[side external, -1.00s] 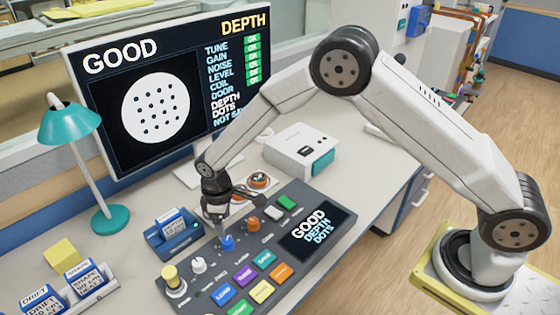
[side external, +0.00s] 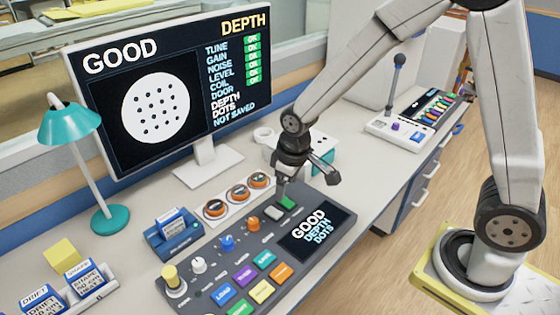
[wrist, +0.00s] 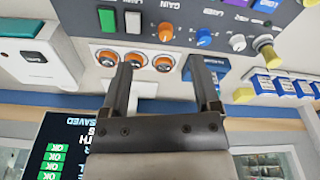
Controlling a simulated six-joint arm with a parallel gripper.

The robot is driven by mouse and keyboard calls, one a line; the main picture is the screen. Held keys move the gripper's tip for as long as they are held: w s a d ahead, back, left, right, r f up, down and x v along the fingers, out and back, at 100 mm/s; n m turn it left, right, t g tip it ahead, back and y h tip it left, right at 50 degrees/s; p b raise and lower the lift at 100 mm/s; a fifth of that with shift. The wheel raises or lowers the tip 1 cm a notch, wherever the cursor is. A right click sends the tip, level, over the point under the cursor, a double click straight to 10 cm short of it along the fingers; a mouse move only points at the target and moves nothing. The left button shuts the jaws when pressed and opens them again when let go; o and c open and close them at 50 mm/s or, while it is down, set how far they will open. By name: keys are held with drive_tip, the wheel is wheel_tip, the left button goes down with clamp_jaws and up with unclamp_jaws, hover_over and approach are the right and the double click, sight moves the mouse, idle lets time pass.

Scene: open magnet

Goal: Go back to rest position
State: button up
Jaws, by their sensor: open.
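My gripper (side external: 306,182) is raised above the back right part of the grey control panel (side external: 245,262), near the green button (side external: 288,203). Its two fingers are spread with nothing between them, as the wrist view (wrist: 160,70) also shows. The blue knob (side external: 227,243) stands on the panel, clear of the gripper. In the wrist view the row of orange dials (wrist: 134,59) shows between and beside the fingers, farther off. My upper arm runs out of the top of the side view.
The monitor (side external: 165,110) reads GOOD. A teal lamp (side external: 70,127) and a blue cartridge holder (side external: 174,240) stand left. A white box (side external: 322,150) is partly hidden behind the gripper. A lever console (side external: 410,125) stands at the back right. The space above the panel's left side is free.

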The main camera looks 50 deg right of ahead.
drive_tip(key=s+d+r+m, duration=0.1)
drive_tip(key=s+d, duration=0.1)
drive_tip(key=s, duration=0.3)
drive_tip(key=s+d+r+m+t, duration=0.1)
drive_tip(key=s+d+m, duration=0.1)
drive_tip(key=s, duration=0.3)
drive_tip(key=shift+s+d+r, duration=0.15)
drive_tip(key=shift+d, duration=0.4)
drive_tip(key=shift+w, duration=0.2)
drive_tip(key=n+g, duration=0.3)
drive_tip(key=n, duration=0.5)
hover_over(227, 240)
wheel_tip(227, 240, down, 12)
drive_tip(key=shift+s+d+f, duration=0.1)
drive_tip(key=shift+s+d, duration=0.05)
drive_tip(key=shift+a+f, duration=0.2)
drive_tip(key=shift+f, duration=0.1)
